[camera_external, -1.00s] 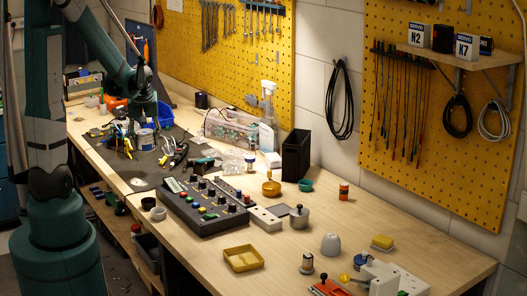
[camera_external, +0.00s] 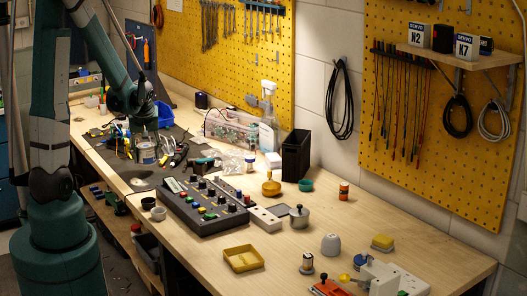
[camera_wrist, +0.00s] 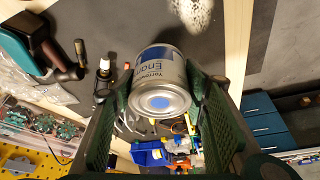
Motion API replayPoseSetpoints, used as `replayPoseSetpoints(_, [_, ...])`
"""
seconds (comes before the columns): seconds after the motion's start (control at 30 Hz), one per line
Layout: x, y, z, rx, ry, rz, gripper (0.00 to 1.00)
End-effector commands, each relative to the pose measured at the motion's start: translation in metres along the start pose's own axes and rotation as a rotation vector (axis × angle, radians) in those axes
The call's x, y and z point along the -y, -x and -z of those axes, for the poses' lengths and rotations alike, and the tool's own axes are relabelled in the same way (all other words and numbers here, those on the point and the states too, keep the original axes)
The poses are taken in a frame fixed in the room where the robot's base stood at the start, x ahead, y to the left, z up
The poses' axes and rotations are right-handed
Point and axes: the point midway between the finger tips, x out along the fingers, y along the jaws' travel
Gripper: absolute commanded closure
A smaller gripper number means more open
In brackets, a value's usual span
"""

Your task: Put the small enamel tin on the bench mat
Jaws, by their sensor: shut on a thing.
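The small enamel tin (camera_wrist: 158,80), grey-white with a blue label band, sits between the two dark green fingers of my gripper (camera_wrist: 159,92) in the wrist view. My gripper is shut on its sides. In the external view the tin (camera_external: 146,154) hangs under my gripper (camera_external: 145,143), over the dark bench mat (camera_external: 122,172). I cannot tell whether its base touches the mat. The mat (camera_wrist: 125,22) also shows beyond the tin in the wrist view, with a pale speckled round spot (camera_wrist: 196,12) on it.
Pliers and tools (camera_external: 179,154) lie right of the tin. A blue bin (camera_external: 165,115) stands behind it, and small tools (camera_external: 118,137) lie to its left. A control box with knobs (camera_external: 205,203) stands at the mat's front right. The mat's front part is mostly clear.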

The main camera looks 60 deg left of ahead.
Motion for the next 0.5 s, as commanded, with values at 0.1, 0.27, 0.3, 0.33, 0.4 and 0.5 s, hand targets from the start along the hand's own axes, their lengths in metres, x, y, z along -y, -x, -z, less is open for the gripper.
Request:
replayPoseSetpoints(0.1, [0.0, -0.0033, -0.0013, 0.0, 0.0, 0.0, 0.73])
replayPoseSetpoints(0.27, [0.0001, -0.0034, -0.0015, 0.0, 0.0, 0.0, 0.73])
replayPoseSetpoints(0.3, [0.0001, -0.0033, -0.0015, 0.0, 0.0, 0.0, 0.73])
replayPoseSetpoints(0.33, [0.0001, -0.0033, -0.0015, 0.0, 0.0, 0.0, 0.73])
replayPoseSetpoints(0.4, [0.0001, -0.0034, -0.0015, 0.0, 0.0, 0.0, 0.73])
replayPoseSetpoints(0.5, [0.0001, -0.0052, -0.0023, 0.0, 0.0, 0.0, 0.73])
